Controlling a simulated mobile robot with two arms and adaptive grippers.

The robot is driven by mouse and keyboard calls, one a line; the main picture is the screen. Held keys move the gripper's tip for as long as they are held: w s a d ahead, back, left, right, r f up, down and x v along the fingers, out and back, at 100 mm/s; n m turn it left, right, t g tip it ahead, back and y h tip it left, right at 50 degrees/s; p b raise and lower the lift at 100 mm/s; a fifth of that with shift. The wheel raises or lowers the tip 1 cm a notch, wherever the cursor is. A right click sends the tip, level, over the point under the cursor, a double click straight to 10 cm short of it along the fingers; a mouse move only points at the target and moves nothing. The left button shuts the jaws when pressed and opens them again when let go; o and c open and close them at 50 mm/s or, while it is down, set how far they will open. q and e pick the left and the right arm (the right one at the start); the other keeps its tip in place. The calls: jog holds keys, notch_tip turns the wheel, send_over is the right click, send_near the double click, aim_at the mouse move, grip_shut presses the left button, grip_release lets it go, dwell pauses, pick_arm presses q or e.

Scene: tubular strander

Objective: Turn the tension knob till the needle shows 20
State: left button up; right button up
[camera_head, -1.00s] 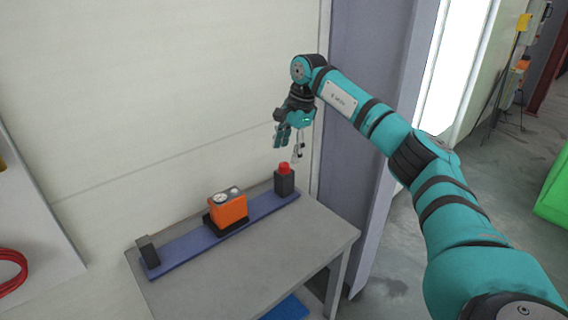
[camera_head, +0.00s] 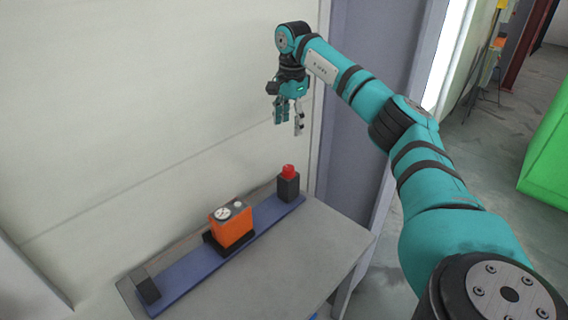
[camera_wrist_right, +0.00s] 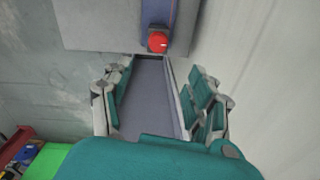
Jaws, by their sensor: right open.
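A red knob (camera_head: 289,171) sits on top of a small black block (camera_head: 288,189) at the right end of a blue rail (camera_head: 190,271). An orange gauge box (camera_head: 234,229) with a small white dial (camera_head: 223,213) stands mid-rail; its needle is too small to read. My right gripper (camera_head: 289,126) hangs above the red knob, fingers down, open and apart from it. In the right wrist view the red knob (camera_wrist_right: 157,41) shows beyond the open, empty fingers (camera_wrist_right: 158,72). My left gripper is out of view.
The rail lies on a grey table (camera_head: 290,262), close to a pale wall (camera_head: 130,110). A dark block (camera_head: 147,288) stands at the rail's left end. A grey-blue pillar (camera_head: 362,110) rises behind the table's right side. The table's front part is clear.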

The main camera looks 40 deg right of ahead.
jog(key=p, duration=0.1)
send_near(289, 167)
notch_tip(289, 167, down, 8)
jog(key=shift+a+f+p, duration=0.1)
jog(key=shift+f+p, duration=0.15)
jog(key=shift+p, duration=0.6)
jog(key=shift+w+f, duration=0.1)
jog(key=shift+f, duration=0.35)
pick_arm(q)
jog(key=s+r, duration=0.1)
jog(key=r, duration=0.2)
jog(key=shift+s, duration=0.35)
pick_arm(e)
jog(key=c, duration=1.1)
